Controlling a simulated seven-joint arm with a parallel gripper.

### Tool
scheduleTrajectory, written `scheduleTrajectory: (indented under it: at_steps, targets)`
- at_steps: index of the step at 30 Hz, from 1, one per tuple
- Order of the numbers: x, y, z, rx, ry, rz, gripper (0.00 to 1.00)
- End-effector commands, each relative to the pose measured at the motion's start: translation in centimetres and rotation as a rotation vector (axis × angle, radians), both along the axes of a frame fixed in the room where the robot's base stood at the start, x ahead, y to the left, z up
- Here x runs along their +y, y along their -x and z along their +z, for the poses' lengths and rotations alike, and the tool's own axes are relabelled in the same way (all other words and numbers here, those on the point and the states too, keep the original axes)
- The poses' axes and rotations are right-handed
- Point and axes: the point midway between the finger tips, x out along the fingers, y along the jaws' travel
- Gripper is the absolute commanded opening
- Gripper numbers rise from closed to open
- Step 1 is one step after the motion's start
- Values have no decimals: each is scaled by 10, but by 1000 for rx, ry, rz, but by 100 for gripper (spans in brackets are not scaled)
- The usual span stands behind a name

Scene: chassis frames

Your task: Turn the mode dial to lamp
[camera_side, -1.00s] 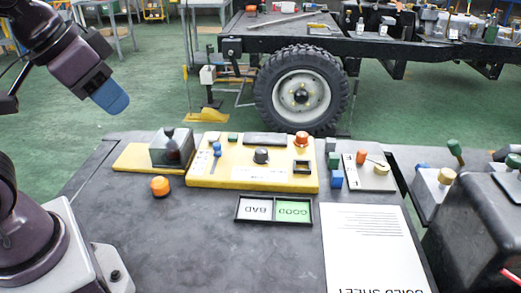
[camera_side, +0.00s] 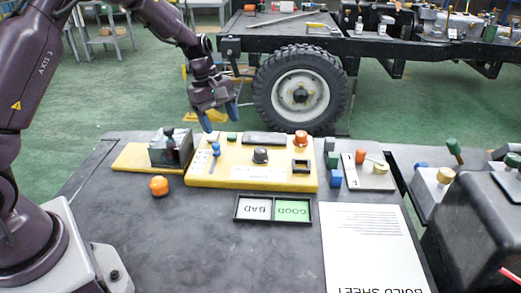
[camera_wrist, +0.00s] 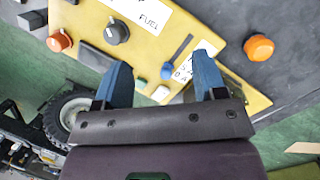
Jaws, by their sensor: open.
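The yellow panel (camera_side: 230,173) lies on the dark table. A dark round dial (camera_side: 260,155) stands near its middle; it also shows in the wrist view (camera_wrist: 116,31), with a light mark on it and a label reading "FUEL" beside it. I cannot read a "lamp" position or tell which setting it points to. My gripper (camera_side: 219,117) is open and empty, with blue fingers pointing down. It is above the panel's back left part, apart from the dial. In the wrist view the dial lies beyond and left of my fingertips (camera_wrist: 162,62).
On the panel are a blue-knobbed slider (camera_side: 216,149), an orange knob (camera_side: 301,137) and a dark frame (camera_side: 301,167). A grey box with a lever (camera_side: 170,150) stands left. An orange button (camera_side: 159,186), a BAD/GOOD tray (camera_side: 274,220) and blocks (camera_side: 335,178) lie around it.

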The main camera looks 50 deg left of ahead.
Motion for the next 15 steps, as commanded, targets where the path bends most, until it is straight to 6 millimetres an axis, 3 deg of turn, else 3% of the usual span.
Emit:
scheduleTrajectory:
  at_steps: [1, 5, 10, 15]
  targets:
    - [8, -13, -17, 22, 15, 113, 64]
    - [22, -46, -38, 42, 70, 420, 64]
    - [23, -79, -21, 17, 162, 697, 64]
    - [20, -82, -19, 49, 205, 834, 64]
